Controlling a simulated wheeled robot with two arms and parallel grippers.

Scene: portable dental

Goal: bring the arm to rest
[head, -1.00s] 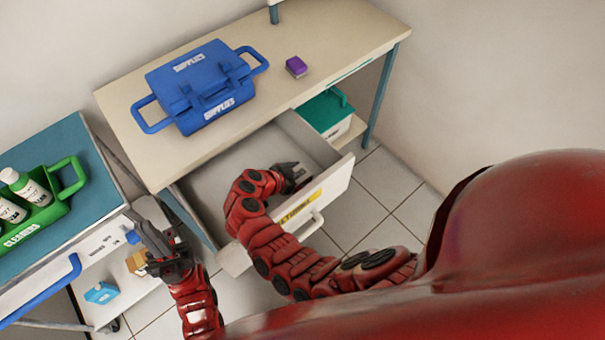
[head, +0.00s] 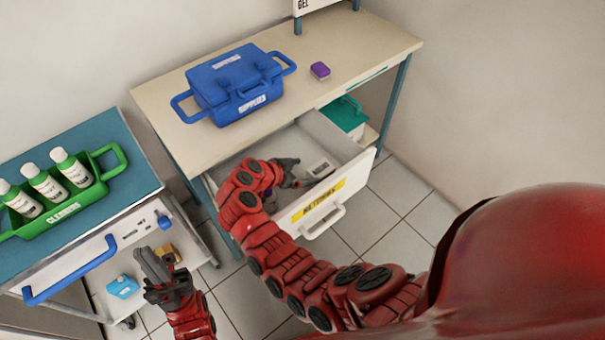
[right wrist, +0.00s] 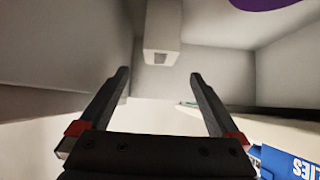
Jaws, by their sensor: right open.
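My right arm bends over an open drawer (head: 329,201) under the beige table, and its gripper (head: 287,172) is inside or just above the drawer. In the right wrist view its two fingers (right wrist: 158,76) are spread apart with nothing between them. A pale block (right wrist: 162,30) is beyond the fingertips there. A pale item (head: 320,168) lies in the drawer beside the right gripper. My left gripper (head: 158,268) is raised in front of the teal-topped cart; whether its fingers are apart is unclear.
A blue supplies box (head: 236,88) and a small purple block (head: 320,70) are on the table (head: 385,45). A green caddy (head: 105,170) with white bottles stands on the cart (head: 95,130). A teal-lidded box (head: 343,116) is beside the drawer. Tiled floor is clear at right.

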